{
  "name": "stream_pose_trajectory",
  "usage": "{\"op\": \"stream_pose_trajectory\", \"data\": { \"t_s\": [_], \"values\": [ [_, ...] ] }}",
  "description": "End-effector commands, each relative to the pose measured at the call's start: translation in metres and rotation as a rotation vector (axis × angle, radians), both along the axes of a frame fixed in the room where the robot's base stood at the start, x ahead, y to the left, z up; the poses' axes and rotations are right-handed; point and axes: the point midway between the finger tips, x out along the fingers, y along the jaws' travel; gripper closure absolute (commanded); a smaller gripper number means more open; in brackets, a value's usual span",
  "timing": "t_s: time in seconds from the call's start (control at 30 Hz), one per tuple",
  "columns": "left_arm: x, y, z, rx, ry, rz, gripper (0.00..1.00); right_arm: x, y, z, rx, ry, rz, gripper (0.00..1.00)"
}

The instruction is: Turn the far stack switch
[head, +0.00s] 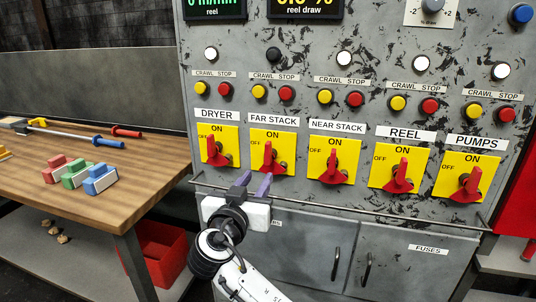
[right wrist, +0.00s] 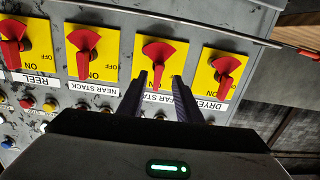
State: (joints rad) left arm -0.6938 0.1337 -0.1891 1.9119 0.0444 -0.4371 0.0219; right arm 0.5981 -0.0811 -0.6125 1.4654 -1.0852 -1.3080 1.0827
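The far stack switch (head: 268,157) is a red handle on a yellow plate below the FAR STACK label (head: 273,120). Its handle points roughly upward, near the ON mark. In the right wrist view the same switch (right wrist: 157,58) appears upside down, ahead of the fingertips. My right gripper (head: 254,182) is open and empty, just below and in front of this plate. In the right wrist view its two dark fingers (right wrist: 160,76) line up on either side of the handle; I cannot tell whether they touch it. My left gripper is not in view.
The dryer switch (head: 215,150) and near stack switch (head: 334,166) flank the far stack switch closely. A thin rail (head: 330,208) crosses the cabinet below the switches. A wooden table (head: 140,195) with coloured blocks and tools stands at left.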

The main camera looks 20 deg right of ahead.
Motion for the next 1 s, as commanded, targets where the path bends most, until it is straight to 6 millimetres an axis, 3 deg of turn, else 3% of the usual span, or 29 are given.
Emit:
{"op": "stream_pose_trajectory", "data": {
  "t_s": [0.03,0.17,0.6,1.0],
  "values": [
    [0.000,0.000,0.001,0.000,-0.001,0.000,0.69,0.002,0.001,0.015,-0.004,-0.033,-0.014,0.68],
    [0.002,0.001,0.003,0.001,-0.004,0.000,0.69,0.008,-0.003,0.029,-0.007,-0.068,-0.031,0.68],
    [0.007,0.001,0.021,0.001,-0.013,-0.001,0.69,0.071,-0.046,0.030,-0.008,-0.066,-0.030,0.68],
    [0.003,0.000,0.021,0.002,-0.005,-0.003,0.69,0.088,-0.057,0.026,-0.005,-0.064,-0.026,0.68]
  ]
}}
